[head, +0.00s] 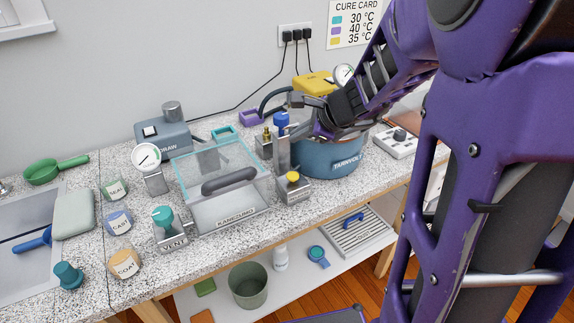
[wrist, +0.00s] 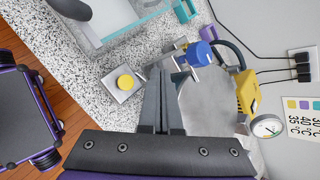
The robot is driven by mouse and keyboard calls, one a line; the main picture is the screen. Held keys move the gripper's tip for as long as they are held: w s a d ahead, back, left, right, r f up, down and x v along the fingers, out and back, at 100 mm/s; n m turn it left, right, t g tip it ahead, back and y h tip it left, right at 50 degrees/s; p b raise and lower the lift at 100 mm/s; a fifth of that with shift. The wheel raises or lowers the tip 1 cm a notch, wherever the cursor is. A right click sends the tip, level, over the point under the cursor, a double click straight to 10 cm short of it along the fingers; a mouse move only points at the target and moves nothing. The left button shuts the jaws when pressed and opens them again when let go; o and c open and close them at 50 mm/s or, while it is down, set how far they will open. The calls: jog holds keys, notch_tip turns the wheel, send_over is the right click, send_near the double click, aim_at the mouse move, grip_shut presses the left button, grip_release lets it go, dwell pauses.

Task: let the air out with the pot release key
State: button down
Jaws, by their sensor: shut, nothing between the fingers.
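The blue pot (head: 335,158) marked TARNVOLT stands at the right of the bench; its grey lid (wrist: 205,105) fills the right of the fingers in the wrist view. A yellow round key (head: 292,177) sits on a small metal block in front of the pot, at its left; it also shows in the wrist view (wrist: 125,82), left of the fingers. The fingers are together in the wrist view (wrist: 161,74). Whether the fingertips touch anything cannot be told.
A blue knob (head: 281,121) and a brass fitting (head: 266,135) stand close behind the fingers. The clear-lidded chamber (head: 222,185) is to the left. A yellow box (head: 313,83) and a gauge (head: 343,74) are behind the pot. Labelled cups line the bench at left.

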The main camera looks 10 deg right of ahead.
aim_at(297, 177)
jog(key=shift+f+b, duration=3.9)
jog(key=shift+f, duration=0.45)
jog(key=shift+f, duration=0.1)
jog(key=shift+f, duration=0.3)
jog(key=shift+f, duration=0.6)
jog(key=shift+r, duration=0.2)
dwell(1.9)
jog(key=shift+r+p, duration=0.8)
jog(key=shift+p, duration=0.05)
